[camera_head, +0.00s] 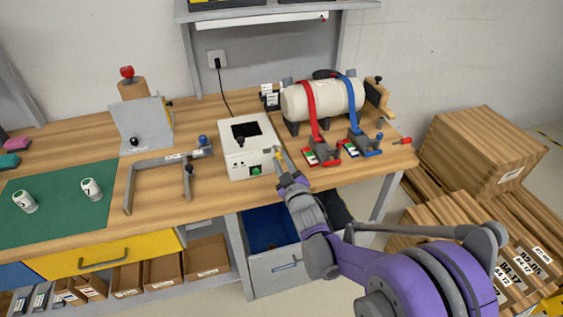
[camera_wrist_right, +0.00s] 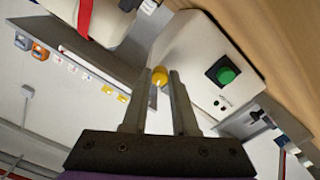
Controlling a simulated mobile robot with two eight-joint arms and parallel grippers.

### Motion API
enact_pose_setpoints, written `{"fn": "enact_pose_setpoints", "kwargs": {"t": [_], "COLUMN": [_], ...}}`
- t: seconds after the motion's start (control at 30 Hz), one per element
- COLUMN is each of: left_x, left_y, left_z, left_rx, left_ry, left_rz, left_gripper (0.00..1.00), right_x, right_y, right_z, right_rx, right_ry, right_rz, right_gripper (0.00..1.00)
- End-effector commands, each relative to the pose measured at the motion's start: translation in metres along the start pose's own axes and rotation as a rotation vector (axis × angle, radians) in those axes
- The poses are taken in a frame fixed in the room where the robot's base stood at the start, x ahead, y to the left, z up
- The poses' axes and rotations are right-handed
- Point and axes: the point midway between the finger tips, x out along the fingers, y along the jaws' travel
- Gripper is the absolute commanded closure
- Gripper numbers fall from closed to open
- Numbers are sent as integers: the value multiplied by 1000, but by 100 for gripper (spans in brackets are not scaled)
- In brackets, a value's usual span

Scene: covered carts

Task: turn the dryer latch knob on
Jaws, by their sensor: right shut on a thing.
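The dryer looks to be the white box (camera_head: 235,163) on the wooden bench, with a dark window and a black knob on top. Its front face carries a green button (camera_head: 256,170), which also shows in the right wrist view (camera_wrist_right: 225,75). A yellow knob (camera_wrist_right: 160,76) sits on the same face, between my right fingertips; I take it for the latch knob. My right gripper (camera_head: 281,158) reaches this face from the front right and is shut on the yellow knob. The fingers partly cover the knob, so its exact angle is unclear. My left gripper is out of view.
A cream cylinder (camera_head: 296,103) with red and blue straps stands right of the box, with red and blue clamps (camera_head: 362,142) before it. A grey frame (camera_head: 130,185) and a green mat (camera_head: 45,215) lie left. Wooden crates (camera_head: 470,150) stand on the floor at right.

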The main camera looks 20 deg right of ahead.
Motion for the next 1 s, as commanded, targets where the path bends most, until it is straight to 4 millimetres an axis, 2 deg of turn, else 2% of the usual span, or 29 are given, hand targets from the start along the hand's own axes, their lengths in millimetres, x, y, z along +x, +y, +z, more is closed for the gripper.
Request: {"fn": "enact_pose_setpoints", "kwargs": {"t": [0.5, 1.0], "left_x": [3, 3], "left_y": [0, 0], "left_z": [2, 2], "left_rx": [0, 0], "left_ry": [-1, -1], "left_rz": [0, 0], "left_gripper": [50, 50], "right_x": [0, 0], "right_y": [0, 0], "right_z": [1, 1], "right_rx": [-442, -618], "right_ry": [-2, -3], "right_rz": [-1, -2], "right_gripper": [100, 100]}}
